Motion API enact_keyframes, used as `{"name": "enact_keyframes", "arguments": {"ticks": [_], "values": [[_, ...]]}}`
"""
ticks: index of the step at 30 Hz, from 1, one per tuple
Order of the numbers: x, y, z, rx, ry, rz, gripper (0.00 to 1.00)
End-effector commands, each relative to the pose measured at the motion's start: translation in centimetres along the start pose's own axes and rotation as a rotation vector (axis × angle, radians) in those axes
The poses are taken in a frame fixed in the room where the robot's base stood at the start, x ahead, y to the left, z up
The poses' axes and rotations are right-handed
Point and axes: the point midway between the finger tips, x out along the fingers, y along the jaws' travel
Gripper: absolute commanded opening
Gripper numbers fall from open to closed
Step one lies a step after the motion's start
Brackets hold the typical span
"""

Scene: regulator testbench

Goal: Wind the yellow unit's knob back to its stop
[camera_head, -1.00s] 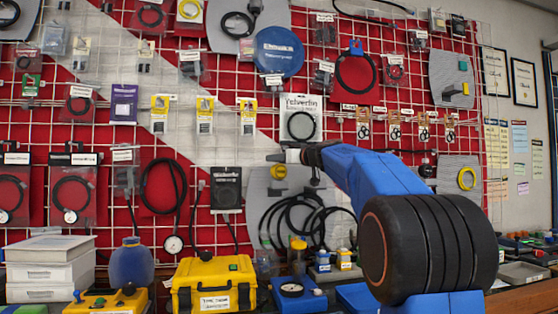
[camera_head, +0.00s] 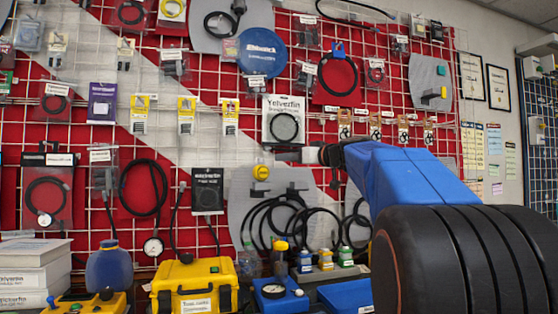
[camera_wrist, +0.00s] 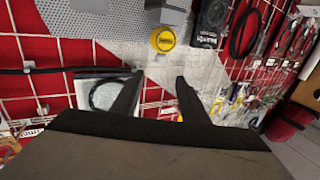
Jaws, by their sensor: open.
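A yellow unit (camera_head: 88,303) with a black knob (camera_head: 106,294) and a blue cap sits at the bottom left of the head view, partly cut off by the frame. A larger yellow case (camera_head: 192,287) beside it also has a black knob on top (camera_head: 186,258) and a green button. I cannot tell for certain which is the task's unit. My gripper (camera_head: 298,155) is in the air before the wall grid, up and right of both, touching neither. In the wrist view its two black fingers (camera_wrist: 157,92) are apart with nothing between them. Neither yellow box shows there.
A blue gauge unit (camera_head: 280,293), small bottles and a blue tray (camera_head: 345,293) stand right of the case. A blue jar (camera_head: 108,268) and white boxes (camera_head: 35,265) stand behind left. Hoses and packs hang on the wall grid. A yellow round piece (camera_head: 261,172) hangs near my gripper.

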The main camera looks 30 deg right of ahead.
Motion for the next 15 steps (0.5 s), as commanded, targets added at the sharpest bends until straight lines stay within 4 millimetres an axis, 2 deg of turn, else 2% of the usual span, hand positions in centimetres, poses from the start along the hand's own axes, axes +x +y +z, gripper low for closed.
{"name": "enact_keyframes", "arguments": {"ticks": [6,15], "values": [[-2.0,0.0,0.0,0.0,0.0,0.0,0.41],[-2.3,0.0,0.0,0.0,-0.001,-0.001,0.41]]}}
